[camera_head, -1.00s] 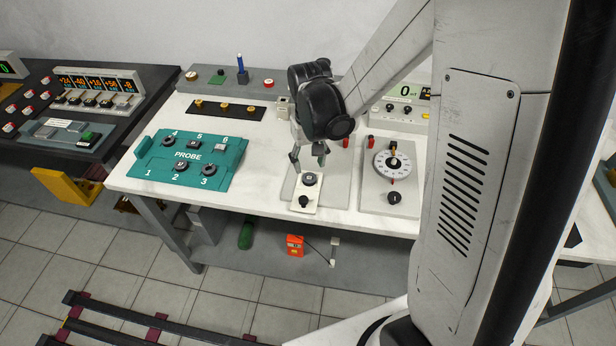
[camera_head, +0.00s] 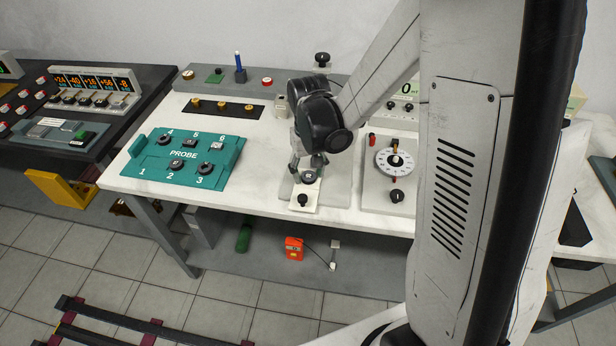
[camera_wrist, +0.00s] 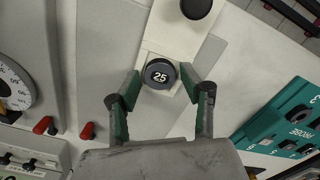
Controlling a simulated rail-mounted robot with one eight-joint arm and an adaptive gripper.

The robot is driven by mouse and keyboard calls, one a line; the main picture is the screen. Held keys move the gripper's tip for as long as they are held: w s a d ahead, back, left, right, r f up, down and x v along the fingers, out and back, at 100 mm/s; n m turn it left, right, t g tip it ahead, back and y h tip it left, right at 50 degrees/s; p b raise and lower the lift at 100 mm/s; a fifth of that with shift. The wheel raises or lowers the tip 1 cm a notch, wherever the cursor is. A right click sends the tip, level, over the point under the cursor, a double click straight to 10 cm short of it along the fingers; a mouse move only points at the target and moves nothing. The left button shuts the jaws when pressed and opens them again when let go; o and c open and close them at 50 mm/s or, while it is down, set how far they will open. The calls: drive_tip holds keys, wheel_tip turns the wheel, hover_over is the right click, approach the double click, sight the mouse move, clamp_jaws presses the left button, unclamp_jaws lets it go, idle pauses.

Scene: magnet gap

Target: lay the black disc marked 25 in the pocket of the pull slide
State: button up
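The black disc marked 25 (camera_wrist: 160,74) lies flat on the cream pull slide (camera_wrist: 178,38), at the end away from its black knob (camera_wrist: 196,6). I cannot tell whether it is fully seated in the pocket. In the head view, the disc (camera_head: 309,177) sits on the slide (camera_head: 314,199) near the bench's front edge, partly behind my fingers. My gripper (camera_head: 308,165) is low over the disc. In the wrist view, my gripper (camera_wrist: 159,71) is open, with one green-padded finger on each side of the disc and a small gap on both sides.
The teal PROBE tray (camera_head: 183,158) with several small pieces stands to the left. A grey panel with a white dial (camera_head: 395,161) is close on the right. A black strip with yellow knobs (camera_head: 222,107) lies behind. Bench space between tray and slide is clear.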

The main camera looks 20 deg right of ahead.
drive_tip(key=c, duration=0.8)
drive_tip(key=shift+r+p, duration=1.15)
drive_tip(key=shift+r, duration=0.9)
